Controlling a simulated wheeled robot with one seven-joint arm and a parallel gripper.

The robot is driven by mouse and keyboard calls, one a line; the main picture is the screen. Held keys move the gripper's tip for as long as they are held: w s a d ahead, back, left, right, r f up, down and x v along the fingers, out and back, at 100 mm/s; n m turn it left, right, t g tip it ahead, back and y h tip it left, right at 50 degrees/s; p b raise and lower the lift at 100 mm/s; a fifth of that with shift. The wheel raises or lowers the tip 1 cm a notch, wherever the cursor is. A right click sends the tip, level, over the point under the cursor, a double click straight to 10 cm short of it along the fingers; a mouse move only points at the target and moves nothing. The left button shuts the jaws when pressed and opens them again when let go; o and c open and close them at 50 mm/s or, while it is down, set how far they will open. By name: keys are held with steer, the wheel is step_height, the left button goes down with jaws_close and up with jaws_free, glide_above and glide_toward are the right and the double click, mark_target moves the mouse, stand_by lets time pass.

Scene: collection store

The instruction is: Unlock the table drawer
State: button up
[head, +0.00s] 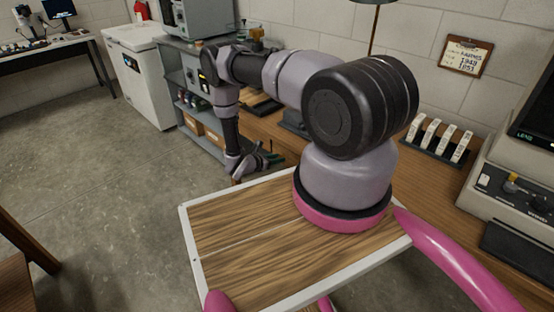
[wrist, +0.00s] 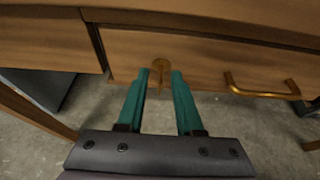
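The wooden drawer front (wrist: 210,62) fills the upper part of the wrist view, with a brass bar handle (wrist: 262,92) on its right. A round brass lock (wrist: 160,63) sits near its left end, and a thin brass key-like piece (wrist: 159,82) projects from it. My gripper (wrist: 161,73) faces the lock with its two teal fingers on either side of the brass piece. The fingers stand apart, with slim gaps beside it; contact is not clear. In the head view my gripper (head: 265,160) is low at the table's front; the drawer and lock are hidden there.
The wooden table (head: 268,122) runs along the wall, with labelled white pieces in a dark rack (head: 437,140) and a beige machine (head: 510,180) on it. A grey shelf (head: 188,90) and a white chest (head: 140,75) stand beyond. Concrete floor (head: 100,170) is open on the left.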

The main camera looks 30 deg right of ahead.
jaws_close()
steer(key=shift+d, duration=0.1)
stand_by(1.4)
